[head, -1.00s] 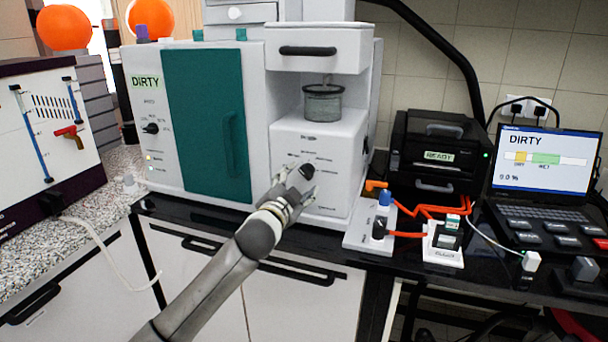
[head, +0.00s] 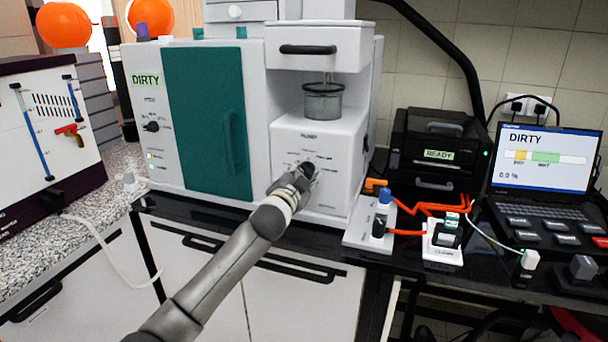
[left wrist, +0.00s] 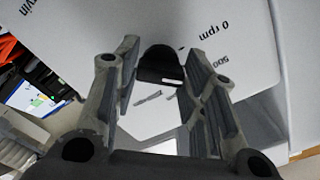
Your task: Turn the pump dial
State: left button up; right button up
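The pump dial is a black knob (left wrist: 160,64) on the white front panel (left wrist: 95,25), which is marked "0 rpm" in the left wrist view. My left gripper (left wrist: 160,55) is open, with one finger on each side of the knob near its tips. I cannot tell whether either finger touches it. In the head view my left gripper (head: 304,174) is at the white unit's front (head: 340,190), below the glass beaker (head: 323,103), and largely hides the dial. My right gripper is not in view.
Right of the unit are a small white box (head: 370,230) with a blue knob, orange cables, a black device (head: 440,150) reading "READY", and a laptop (head: 545,160) reading "DIRTY". A teal-doored cabinet (head: 205,120) stands left. A black handle (head: 300,270) is below the counter.

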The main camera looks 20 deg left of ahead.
pick_arm(q)
jog(key=c, duration=0.4)
jog(key=shift+n, duration=0.4)
jog(key=n+p, duration=0.1)
jog(key=n, duration=0.2)
jog(key=shift+n, duration=0.3)
jog(key=shift+n+p, duration=0.65)
jog(key=shift+n, duration=1.55)
jog(key=o, duration=1)
